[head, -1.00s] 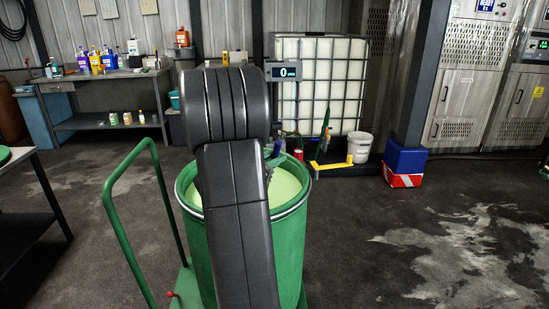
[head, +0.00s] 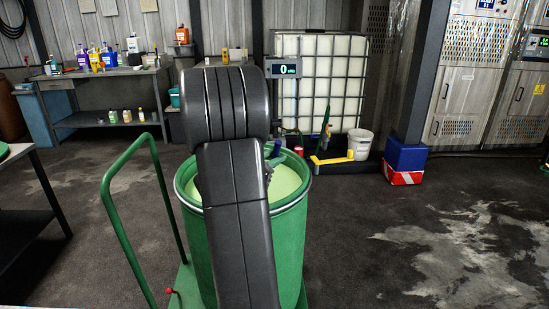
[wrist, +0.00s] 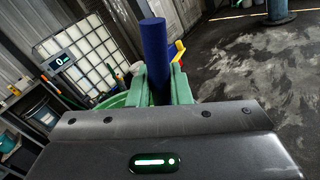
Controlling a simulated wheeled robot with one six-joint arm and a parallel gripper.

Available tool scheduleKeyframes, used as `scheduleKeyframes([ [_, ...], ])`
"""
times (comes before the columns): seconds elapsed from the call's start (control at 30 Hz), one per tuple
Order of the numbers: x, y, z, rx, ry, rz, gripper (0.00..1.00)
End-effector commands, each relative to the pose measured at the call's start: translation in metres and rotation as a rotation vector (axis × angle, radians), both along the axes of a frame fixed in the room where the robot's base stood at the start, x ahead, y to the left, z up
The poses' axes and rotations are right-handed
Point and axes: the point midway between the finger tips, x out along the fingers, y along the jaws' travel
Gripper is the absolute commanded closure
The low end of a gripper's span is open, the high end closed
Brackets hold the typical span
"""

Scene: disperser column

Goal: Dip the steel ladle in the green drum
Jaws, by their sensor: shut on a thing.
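The green drum (head: 285,240) stands open in front of me, with pale green liquid (head: 287,182) inside. My dark arm crosses in front of it and hides part of its mouth. In the wrist view my gripper (wrist: 160,88) is shut on the blue handle (wrist: 154,45) of the steel ladle, which stands up between the green fingers. A small blue end of the handle also shows over the drum's mouth in the head view (head: 276,149). The ladle's bowl is hidden, so I cannot tell whether it touches the liquid. The drum's rim (wrist: 112,101) shows behind the fingers.
A green cart rail (head: 162,190) stands left of the drum. Behind are a caged white tank (head: 335,95), a display reading 0 (head: 285,70), a yellow piece (head: 332,160) and a white bucket (head: 360,143). A workbench (head: 100,75) is back left. The right floor is open.

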Motion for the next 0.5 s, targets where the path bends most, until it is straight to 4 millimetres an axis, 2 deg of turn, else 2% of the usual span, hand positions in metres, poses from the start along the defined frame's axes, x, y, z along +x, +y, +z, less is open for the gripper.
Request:
scheduleKeyframes([
  [0.5, 0.000, 0.000, 0.020, 0.001, -0.003, 0.000, 1.00],
])
